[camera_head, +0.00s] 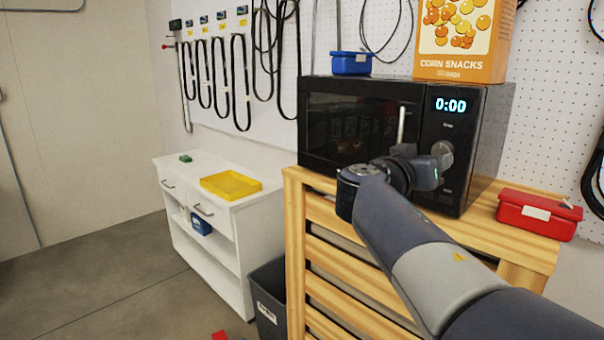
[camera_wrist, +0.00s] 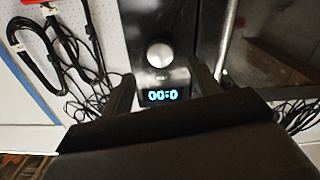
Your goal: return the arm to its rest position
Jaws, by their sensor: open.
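My arm reaches in from the lower right of the head view, and my gripper (camera_head: 440,160) is in front of the black microwave (camera_head: 350,125), near its control panel. In the wrist view my gripper (camera_wrist: 163,85) shows two dark fingers spread apart with nothing between them. Beyond them are the microwave's round knob (camera_wrist: 160,54) and a lit display (camera_wrist: 162,95). In the head view the display reads 0:00. The microwave door looks shut, with its upright handle (camera_head: 402,125) just left of my gripper. My wrist hides part of the microwave's lower front.
The microwave stands on a slatted wooden cabinet (camera_head: 325,215). A red box (camera_head: 538,214) lies at its right. A blue box (camera_head: 351,63) and a corn snacks box (camera_head: 462,38) stand on the microwave. A white shelf (camera_head: 250,215) with a yellow tray (camera_head: 230,185) and a dark bin (camera_head: 268,300) are left.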

